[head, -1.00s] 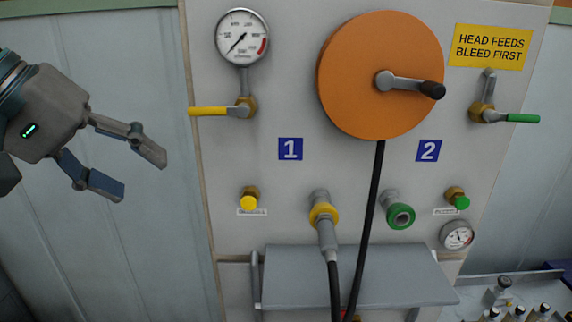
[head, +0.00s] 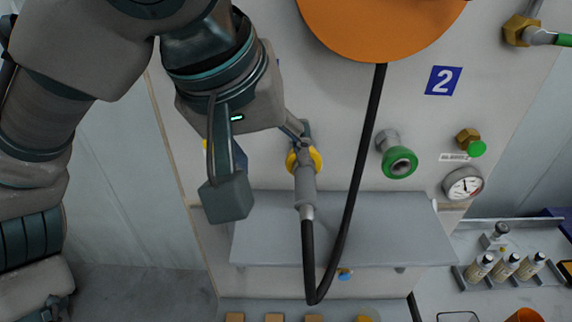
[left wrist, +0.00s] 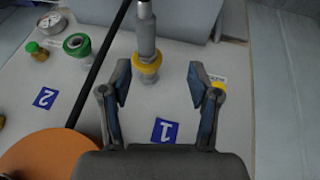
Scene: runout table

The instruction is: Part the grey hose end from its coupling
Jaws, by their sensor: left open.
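The grey hose end (head: 305,187) is joined to the yellow-ringed coupling (head: 318,159) on the panel, and a black hose hangs from it in a loop. In the left wrist view the grey hose end (left wrist: 146,38) and the yellow ring (left wrist: 147,64) show at top centre, beyond the fingertips. My left gripper (head: 262,165) is open in front of the panel, just left of the coupling in the head view. In the left wrist view its fingers (left wrist: 159,84) are spread and empty, with the coupling ahead between their lines. My right gripper is not in view.
A green-ringed coupling (head: 399,162) is to the right, with a small green knob (head: 477,149) and a gauge (head: 463,183) beyond. A grey shelf (head: 390,225) juts out below. The orange reel (head: 380,25) is above. Several bottles (head: 505,266) stand at lower right.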

